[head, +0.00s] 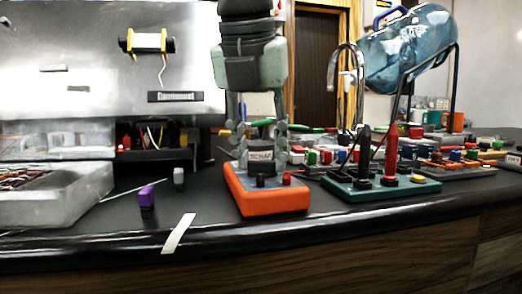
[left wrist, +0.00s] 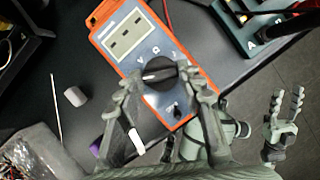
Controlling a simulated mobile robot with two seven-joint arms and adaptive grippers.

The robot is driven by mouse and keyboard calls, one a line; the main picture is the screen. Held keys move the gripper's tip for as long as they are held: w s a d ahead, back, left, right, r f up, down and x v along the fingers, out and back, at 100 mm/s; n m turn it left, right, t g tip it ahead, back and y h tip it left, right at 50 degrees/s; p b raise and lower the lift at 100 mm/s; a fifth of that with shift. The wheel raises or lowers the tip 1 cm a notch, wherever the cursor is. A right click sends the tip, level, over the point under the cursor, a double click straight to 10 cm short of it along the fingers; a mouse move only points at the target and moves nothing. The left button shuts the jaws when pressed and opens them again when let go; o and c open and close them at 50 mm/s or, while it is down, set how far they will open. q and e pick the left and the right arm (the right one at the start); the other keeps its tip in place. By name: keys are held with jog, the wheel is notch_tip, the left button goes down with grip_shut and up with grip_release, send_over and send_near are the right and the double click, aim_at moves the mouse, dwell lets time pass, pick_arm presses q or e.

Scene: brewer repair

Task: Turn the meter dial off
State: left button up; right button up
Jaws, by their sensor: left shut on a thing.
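The orange meter (head: 268,198) lies on the dark bench near its front edge; in the left wrist view the meter (left wrist: 128,28) shows its grey face and display. Its round black dial (left wrist: 158,74) has a white pointer mark lying roughly across the picture. My left gripper (left wrist: 158,78) is shut on the dial, with one finger on each side. In the head view my left gripper (head: 257,158) reaches down onto the meter from above. My right gripper (left wrist: 286,106) shows at the right of the left wrist view, beyond the bench edge, open and empty.
A green board (head: 375,189) with black and red posts stands right of the meter. A purple-capped piece (head: 147,198), a small grey piece (head: 179,177) and a white strip (head: 178,233) lie left of it. A clear tray (head: 50,205) is at far left.

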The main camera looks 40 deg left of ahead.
pick_arm(q)
jog(key=o, duration=1.2)
jog(key=shift+c, duration=0.2)
jog(key=shift+r, duration=0.15)
jog(key=v, duration=1.1)
jog(key=shift+s+r, duration=0.25)
jog(key=shift+r, duration=0.1)
